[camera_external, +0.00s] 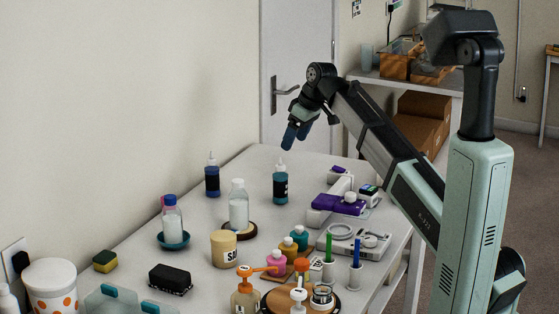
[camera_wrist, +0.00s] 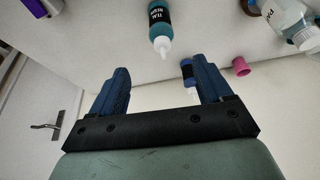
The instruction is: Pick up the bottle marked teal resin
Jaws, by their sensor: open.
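The teal resin bottle (camera_external: 280,187) stands upright near the far part of the table, with a white nozzle and a black label. In the wrist view the bottle (camera_wrist: 160,22) shows at the top, its label reading teal resin, nozzle toward the gap between my fingers. My gripper (camera_external: 295,137) is open and empty, in the air above and slightly right of the bottle. Its two blue fingers (camera_wrist: 162,80) are spread apart, clear of the bottle. A similar dark blue bottle (camera_external: 212,178) stands to the left; it also shows in the wrist view (camera_wrist: 187,68), partly behind a finger.
A clear white-capped bottle (camera_external: 238,207) stands on a round coaster in front of the two resin bottles. A purple and white device (camera_external: 338,205) stands to the right. Several small jars, pump bottles and a cream tub (camera_external: 223,248) crowd the front. The table's far end is clear.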

